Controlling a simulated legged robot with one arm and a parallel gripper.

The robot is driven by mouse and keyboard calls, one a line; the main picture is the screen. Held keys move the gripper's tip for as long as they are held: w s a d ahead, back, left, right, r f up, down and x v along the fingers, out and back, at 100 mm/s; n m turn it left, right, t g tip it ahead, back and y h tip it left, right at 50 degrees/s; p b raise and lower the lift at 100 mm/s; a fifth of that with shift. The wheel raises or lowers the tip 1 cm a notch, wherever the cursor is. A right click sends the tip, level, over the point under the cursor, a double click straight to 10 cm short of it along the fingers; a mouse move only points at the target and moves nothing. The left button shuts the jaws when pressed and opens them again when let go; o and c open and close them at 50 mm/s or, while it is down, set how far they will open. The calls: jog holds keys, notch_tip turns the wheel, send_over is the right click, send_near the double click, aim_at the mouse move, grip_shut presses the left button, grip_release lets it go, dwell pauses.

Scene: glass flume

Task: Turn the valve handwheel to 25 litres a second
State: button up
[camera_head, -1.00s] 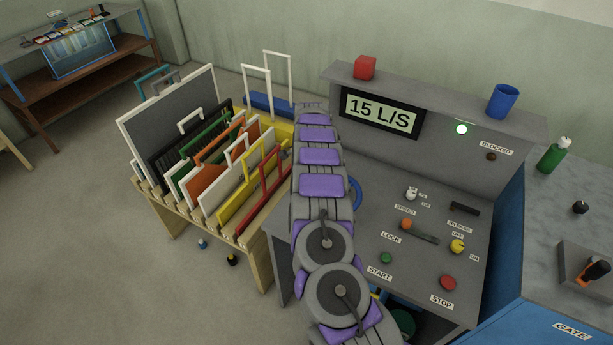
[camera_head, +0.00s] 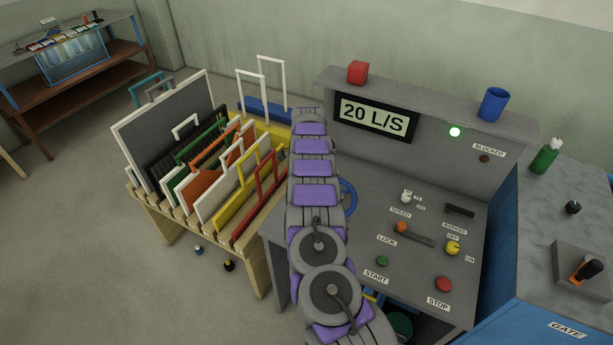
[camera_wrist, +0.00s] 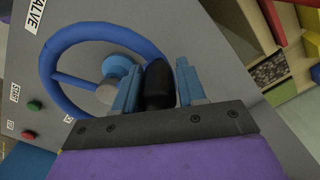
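The blue valve handwheel (camera_wrist: 75,92) fills the left of the wrist view, with its hub and spokes showing. In the head view only its right rim (camera_head: 350,196) shows; my arm hides the rest. A black handle (camera_wrist: 158,86) stands between the two blue fingers of my gripper (camera_wrist: 157,90), at the wheel's right side. The fingers are close on both sides of it and appear shut on it. In the head view my gripper is hidden behind my arm. The display (camera_head: 374,117) reads 20 L/S.
The panel carries the red stop button (camera_head: 443,284), the green start button (camera_head: 382,261) and several switches. A rack of coloured frames (camera_head: 160,215) stands close left of my arm.

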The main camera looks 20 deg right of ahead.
jog(key=o, duration=0.3)
notch_tip(320, 180, up, 17)
jog(key=p, duration=0.1)
dwell(0.6)
jog(key=shift+r, duration=0.1)
dwell(0.3)
